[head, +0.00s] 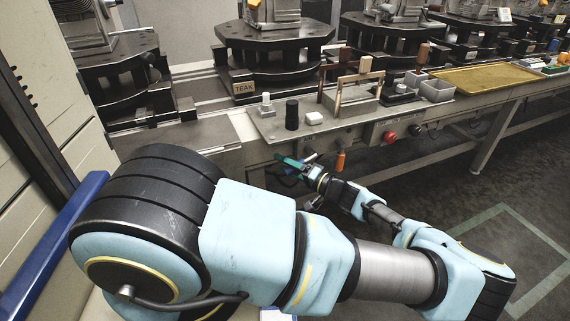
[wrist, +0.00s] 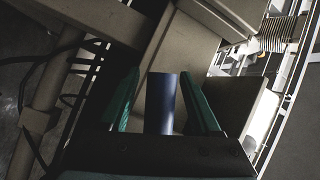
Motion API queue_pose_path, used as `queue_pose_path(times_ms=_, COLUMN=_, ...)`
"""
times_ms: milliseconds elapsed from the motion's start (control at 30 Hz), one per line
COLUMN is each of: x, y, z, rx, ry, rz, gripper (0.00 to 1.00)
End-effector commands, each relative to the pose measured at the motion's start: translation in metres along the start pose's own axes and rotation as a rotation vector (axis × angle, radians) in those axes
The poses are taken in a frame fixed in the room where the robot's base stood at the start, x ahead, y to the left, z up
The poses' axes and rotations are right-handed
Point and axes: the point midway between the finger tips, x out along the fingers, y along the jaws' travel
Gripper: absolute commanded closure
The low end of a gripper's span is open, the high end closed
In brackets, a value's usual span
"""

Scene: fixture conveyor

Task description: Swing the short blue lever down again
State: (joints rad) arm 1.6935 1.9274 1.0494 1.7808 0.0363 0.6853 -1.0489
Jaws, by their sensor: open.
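In the wrist view the short blue lever (wrist: 162,105) shows as a smooth dark blue bar between the two green fingers of my gripper (wrist: 161,78). The gripper is open, with a gap visible beside the lever; I cannot tell whether either finger touches it. In the head view my gripper (head: 289,161) is below the front edge of the workbench, under the black and white knobs. The lever's mount and exact tilt are unclear.
An orange handle (head: 341,160) hangs from the bench front just right of my gripper. A red button (head: 389,136) is further right. The floor at right is clear.

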Motion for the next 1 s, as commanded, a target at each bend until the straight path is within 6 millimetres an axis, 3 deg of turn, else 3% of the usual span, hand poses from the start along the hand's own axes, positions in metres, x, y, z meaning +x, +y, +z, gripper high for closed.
queue_pose_path(times_ms=200, x=0.0005, y=0.0001, z=0.0, rx=0.0, ry=0.0, rz=0.0, gripper=0.36)
queue_pose_path(times_ms=767, x=0.0002, y=0.0001, z=0.0, rx=0.0, ry=0.0, rz=0.0, gripper=0.97)
queue_pose_path(times_ms=1000, x=0.0001, y=0.0002, z=0.0, rx=0.001, ry=0.0, rz=0.0, gripper=1.0)
